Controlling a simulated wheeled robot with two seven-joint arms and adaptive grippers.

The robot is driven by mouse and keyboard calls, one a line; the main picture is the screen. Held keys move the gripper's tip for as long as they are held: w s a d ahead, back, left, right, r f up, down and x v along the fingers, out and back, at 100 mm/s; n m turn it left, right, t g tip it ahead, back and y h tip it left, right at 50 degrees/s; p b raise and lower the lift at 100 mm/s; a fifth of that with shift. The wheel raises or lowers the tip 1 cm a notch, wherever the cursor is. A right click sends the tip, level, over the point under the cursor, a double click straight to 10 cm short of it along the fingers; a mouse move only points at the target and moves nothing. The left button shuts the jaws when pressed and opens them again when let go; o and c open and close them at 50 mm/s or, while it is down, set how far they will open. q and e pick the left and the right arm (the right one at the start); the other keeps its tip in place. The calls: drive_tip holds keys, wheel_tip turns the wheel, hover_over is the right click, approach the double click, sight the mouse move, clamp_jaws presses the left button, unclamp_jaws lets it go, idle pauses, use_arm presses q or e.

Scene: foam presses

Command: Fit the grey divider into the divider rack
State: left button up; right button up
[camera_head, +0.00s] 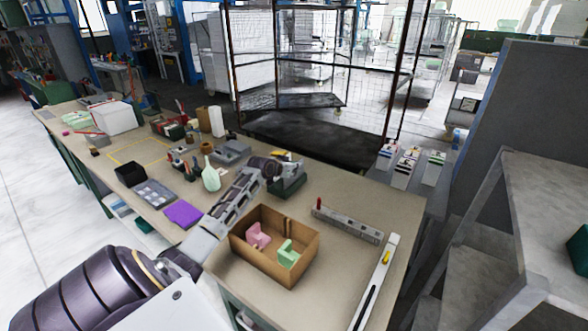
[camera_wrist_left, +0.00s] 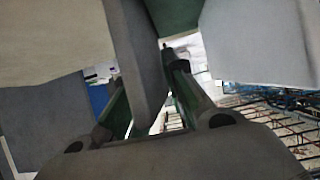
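My left arm reaches in from the lower left, and its left gripper (camera_head: 275,167) is over the far side of the workbench. In the left wrist view a grey divider (camera_wrist_left: 140,50) stands between the two fingers, which close on it near their tips. A dark green box (camera_head: 287,187) lies under the gripper and is probably the divider rack; the arm hides part of it. In the left wrist view a dark green surface (camera_wrist_left: 178,16) shows beyond the fingertips. I cannot tell whether the divider touches the rack. My right gripper is not in view.
A cardboard box (camera_head: 250,262) with pink and green foam pieces stands on the near bench (camera_head: 400,205). A grey bar (camera_head: 346,226) and a long white rail (camera_head: 375,285) lie to its right. A pale green bottle (camera_head: 211,178) and a purple pad (camera_head: 183,213) are left of the arm.

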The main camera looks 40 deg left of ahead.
use_arm(q)
drive_tip(key=shift+o, duration=0.7)
drive_tip(key=v, duration=1.2)
idle(0.4)
drive_tip(key=shift+d+r, duration=0.1)
idle(0.7)
